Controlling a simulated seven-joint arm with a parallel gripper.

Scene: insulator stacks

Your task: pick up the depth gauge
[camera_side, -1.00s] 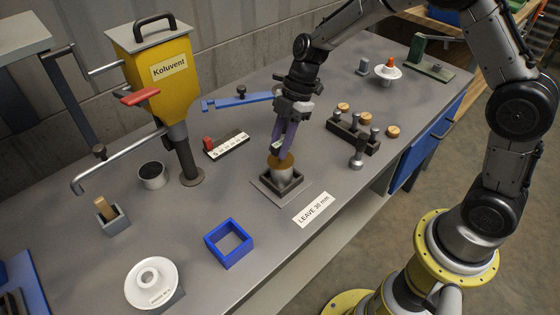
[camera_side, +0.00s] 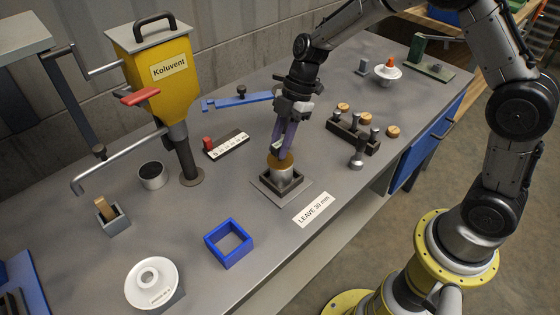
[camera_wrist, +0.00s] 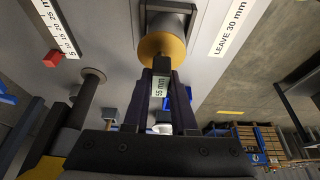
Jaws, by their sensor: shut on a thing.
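The depth gauge (camera_wrist: 161,80) is a dark upright piece with a pale label reading "55 mm". In the side view, its pale label (camera_side: 277,146) shows between the fingers. My gripper (camera_side: 284,143) points down, with its two dark fingers shut on the gauge; the fingers also show in the wrist view (camera_wrist: 161,95). Below is a round brass-coloured disc (camera_side: 281,161), on top of a silver cylinder (camera_side: 284,177) in a square dark holder (camera_side: 265,187). I cannot tell whether the gauge and disc are one piece. The fingers hide part of the gauge.
A "LEAVE 30 mm" card (camera_side: 314,209) lies in front of the holder. A blue square frame (camera_side: 229,244) and a white spool (camera_side: 152,284) stand to the left. A scale block (camera_side: 227,145) and a yellow Koluvent machine (camera_side: 160,70) stand behind. A peg rack (camera_side: 353,137) is at right.

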